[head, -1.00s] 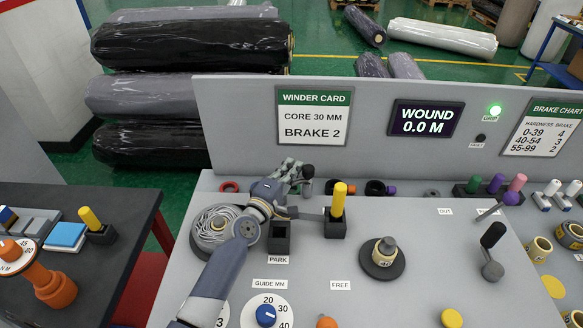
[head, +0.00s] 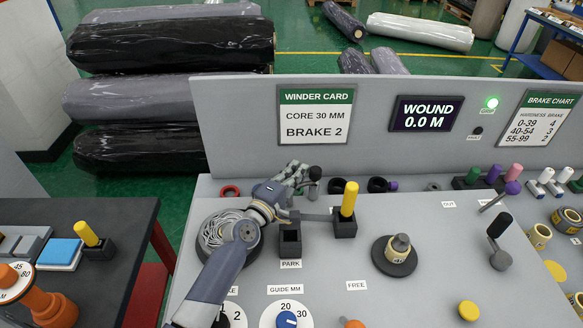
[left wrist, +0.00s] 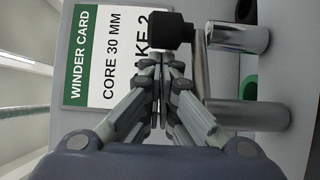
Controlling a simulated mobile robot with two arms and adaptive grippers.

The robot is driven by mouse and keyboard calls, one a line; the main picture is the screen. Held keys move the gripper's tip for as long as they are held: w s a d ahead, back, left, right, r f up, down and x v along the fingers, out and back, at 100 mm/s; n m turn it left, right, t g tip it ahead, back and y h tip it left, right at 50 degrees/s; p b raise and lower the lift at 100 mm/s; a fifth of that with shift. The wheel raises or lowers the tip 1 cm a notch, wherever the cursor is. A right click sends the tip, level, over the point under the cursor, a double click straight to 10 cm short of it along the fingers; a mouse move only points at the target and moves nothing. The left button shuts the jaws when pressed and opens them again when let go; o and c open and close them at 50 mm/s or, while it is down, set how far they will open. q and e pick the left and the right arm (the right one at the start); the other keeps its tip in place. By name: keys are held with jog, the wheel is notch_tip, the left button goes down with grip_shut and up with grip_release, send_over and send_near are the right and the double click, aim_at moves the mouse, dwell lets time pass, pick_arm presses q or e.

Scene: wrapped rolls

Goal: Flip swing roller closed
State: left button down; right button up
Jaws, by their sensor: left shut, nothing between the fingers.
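My left gripper (head: 302,172) is shut and empty at the back of the console, under the winder card, close beside a black knob (head: 315,172). In the left wrist view the closed fingers (left wrist: 162,62) are just left of and below the black knob (left wrist: 171,30). The knob sits on a metal crank arm (left wrist: 199,68), which I take to be part of the swing roller. Shiny metal cylinders (left wrist: 240,114) lie to its right. I cannot tell whether the fingers touch the knob or arm. My right gripper is not in view.
A yellow-handled tool (head: 349,199) stands in a black holder, right of the empty PARK socket (head: 290,243). A spindle (head: 400,247) and a black-knobbed lever (head: 499,228) are farther right. The upright panel (head: 241,125) bounds the back. The WOUND display (head: 426,113) reads 0.0 M.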

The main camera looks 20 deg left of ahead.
aim_at(310, 174)
pick_arm(q)
jog(key=shift+s+d+r, duration=0.1)
jog(key=shift+s+d, duration=0.1)
jog(key=shift+d, duration=0.35)
jog(key=shift+s+d+r, duration=0.1)
jog(key=shift+s+d, duration=0.05)
jog(key=shift+d, duration=0.4)
jog(key=f+m+h+b, duration=0.1)
jog(key=b, duration=0.2)
jog(key=shift+s+h, duration=0.15)
jog(key=shift+h, duration=0.15)
jog(key=shift+s+d+r+m+g, duration=0.1)
jog(key=shift+r+m+g, duration=0.1)
jog(key=shift+m+g, duration=0.1)
jog(key=shift+d+r+h, duration=0.1)
jog(key=shift+d+h, duration=0.05)
jog(key=shift+h, duration=0.25)
jog(key=shift+s+d+r, duration=0.1)
jog(key=shift+s, duration=0.25)
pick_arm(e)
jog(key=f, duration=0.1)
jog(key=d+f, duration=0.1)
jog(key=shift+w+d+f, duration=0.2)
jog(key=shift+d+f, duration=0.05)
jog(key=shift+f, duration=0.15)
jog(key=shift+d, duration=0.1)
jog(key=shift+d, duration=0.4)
